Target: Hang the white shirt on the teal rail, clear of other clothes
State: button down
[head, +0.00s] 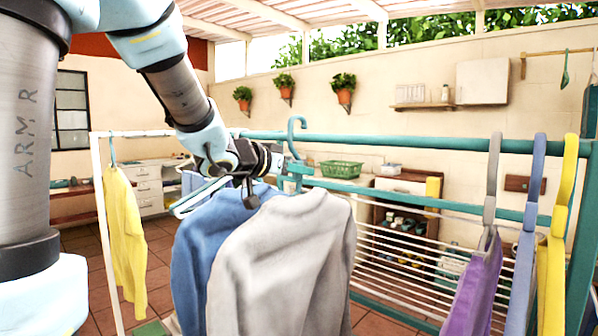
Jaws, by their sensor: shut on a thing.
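The white shirt (285,262) hangs in the front middle of the head view, looking light grey. A teal hanger hook (297,130) rises above its collar and crosses in front of the upper bar. I cannot tell whether the hook rests on a bar. The teal rail (390,143) runs to the right, with a second teal bar (400,199) below it. My gripper (262,180) is at the top of the shirt, shut, apparently on its hanger; the fingertips are partly hidden. A blue shirt (197,262) hangs right behind the white one, overlapping it in view.
Purple (474,292), periwinkle (521,285) and yellow clothes (550,285) hang at the right. A yellow shirt (125,235) hangs at the left by a white frame (105,240). Between the white shirt and the purple garment, the rail is bare. A white slatted rack (400,260) stands behind.

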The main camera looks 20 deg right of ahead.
aim_at(313, 187)
jog(key=shift+d, duration=0.1)
jog(key=shift+w+d, duration=0.55)
jog(key=shift+d, duration=0.4)
jog(key=shift+w+d, duration=0.55)
jog(key=shift+d, duration=0.35)
jog(key=shift+f, duration=0.15)
jog(key=shift+f+b, duration=0.7)
jog(key=shift+f, duration=0.4)
